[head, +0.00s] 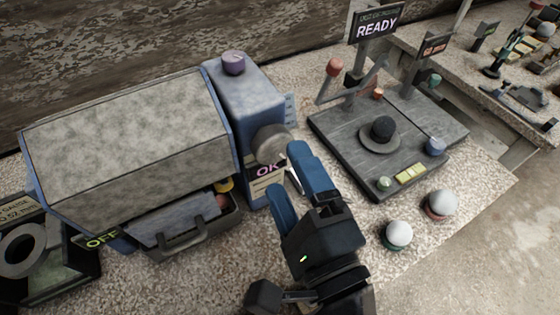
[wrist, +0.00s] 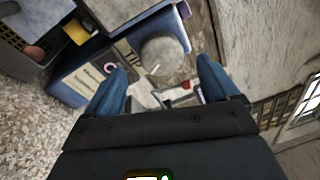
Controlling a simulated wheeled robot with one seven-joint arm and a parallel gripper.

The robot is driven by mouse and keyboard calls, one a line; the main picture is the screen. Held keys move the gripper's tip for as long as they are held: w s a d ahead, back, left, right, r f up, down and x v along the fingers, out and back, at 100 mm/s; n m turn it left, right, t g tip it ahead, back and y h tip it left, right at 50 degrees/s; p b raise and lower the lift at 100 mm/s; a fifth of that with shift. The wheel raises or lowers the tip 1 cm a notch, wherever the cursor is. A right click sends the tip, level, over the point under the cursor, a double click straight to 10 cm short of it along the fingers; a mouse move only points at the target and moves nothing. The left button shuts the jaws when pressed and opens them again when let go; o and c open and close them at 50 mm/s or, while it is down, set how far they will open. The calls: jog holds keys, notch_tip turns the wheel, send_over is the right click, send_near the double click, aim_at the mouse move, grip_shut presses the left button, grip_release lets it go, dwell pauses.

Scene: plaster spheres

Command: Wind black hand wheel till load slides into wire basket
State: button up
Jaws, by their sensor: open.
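My gripper (head: 288,170) has blue fingers that stand apart with nothing between them. It is close to a grey round knob (head: 271,143) on the end of a blue machine. In the wrist view the knob (wrist: 165,54) shows just beyond the gap between the fingertips (wrist: 161,70); whether they touch it I cannot tell. A black domed piece (head: 382,130) on a round disc sits on a dark square board to the right; I cannot tell whether it is the hand wheel. I cannot make out a wire basket or a load.
The blue machine (head: 246,106) has a grey casing (head: 130,125), a purple cap (head: 233,63) and an open tray (head: 185,238). The board (head: 340,140) carries a red-tipped lever (head: 333,68) and a READY sign (head: 376,24). Two white spheres (head: 398,234) (head: 442,203) stand front right.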

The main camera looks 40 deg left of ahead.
jog(key=shift+v, duration=1.3)
